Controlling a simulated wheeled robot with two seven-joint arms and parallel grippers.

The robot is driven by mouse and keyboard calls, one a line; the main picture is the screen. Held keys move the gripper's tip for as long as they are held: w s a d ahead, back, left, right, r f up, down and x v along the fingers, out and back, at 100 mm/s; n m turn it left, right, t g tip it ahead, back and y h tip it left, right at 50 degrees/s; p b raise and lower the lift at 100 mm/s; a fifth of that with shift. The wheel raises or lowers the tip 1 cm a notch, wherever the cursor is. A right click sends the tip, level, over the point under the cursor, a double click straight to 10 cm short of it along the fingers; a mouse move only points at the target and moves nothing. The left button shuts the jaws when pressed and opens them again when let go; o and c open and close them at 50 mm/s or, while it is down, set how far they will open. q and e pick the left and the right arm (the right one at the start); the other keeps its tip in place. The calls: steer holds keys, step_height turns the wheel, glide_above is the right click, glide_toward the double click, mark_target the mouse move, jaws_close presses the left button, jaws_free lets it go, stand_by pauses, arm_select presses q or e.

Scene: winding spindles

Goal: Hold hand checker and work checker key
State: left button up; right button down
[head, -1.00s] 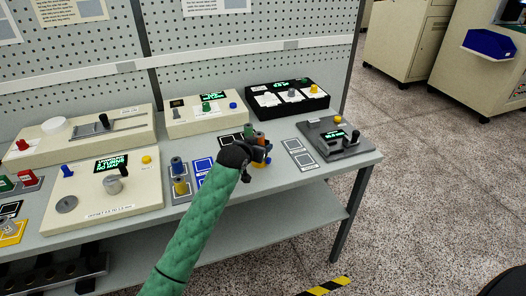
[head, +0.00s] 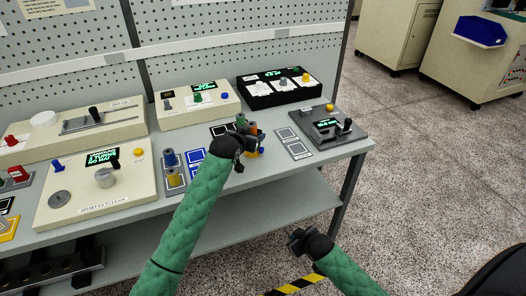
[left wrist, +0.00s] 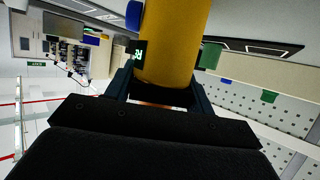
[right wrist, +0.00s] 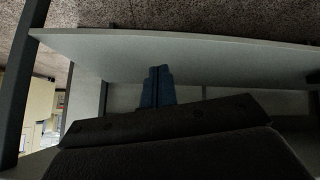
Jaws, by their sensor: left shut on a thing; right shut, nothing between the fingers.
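A dark grey checker box (head: 322,138) with a green-lit screen, a black lever knob (head: 346,124) and a yellow button (head: 330,107) sits at the bench's right end. My left gripper (head: 250,143) is over the bench, left of this box, beside a cluster of coloured pieces. It is shut on a yellow cylinder (left wrist: 172,45), seen large between the fingers in the left wrist view. My right gripper (head: 297,240) is shut and empty, below and in front of the bench edge. Its closed fingers (right wrist: 157,86) show in the right wrist view against the bench structure. Which thing is the hand checker I cannot tell.
A black box (head: 283,91) with coloured knobs and a cream box (head: 196,108) stand at the back. Outlined pads (head: 293,143) lie left of the grey box. Blue and yellow spools (head: 170,160) stand further left. The bench's front edge and lower shelf (head: 290,200) lie near my right gripper.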

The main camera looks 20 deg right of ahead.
steer(key=w+d+r+t, duration=0.2)
steer(key=w+r, duration=0.3)
steer(key=r, duration=0.5)
steer(key=n+t+y, duration=0.2)
steer(key=n+t, duration=0.1)
steer(key=t, duration=0.1)
glide_toward(274, 160)
steer(key=d+r, duration=0.2)
steer(key=shift+n+y, duration=0.4)
steer(key=w, duration=0.1)
steer(key=w+d+f, duration=0.1)
steer(key=w+d, duration=0.1)
steer(key=shift+d+f, duration=0.2)
steer(key=shift+f, duration=0.05)
steer(key=shift+w+d+f, duration=0.2)
steer(key=shift+w+f, duration=0.1)
steer(key=shift+f, duration=0.05)
steer(key=shift+w+a, duration=3)
steer(key=shift+a, duration=0.2)
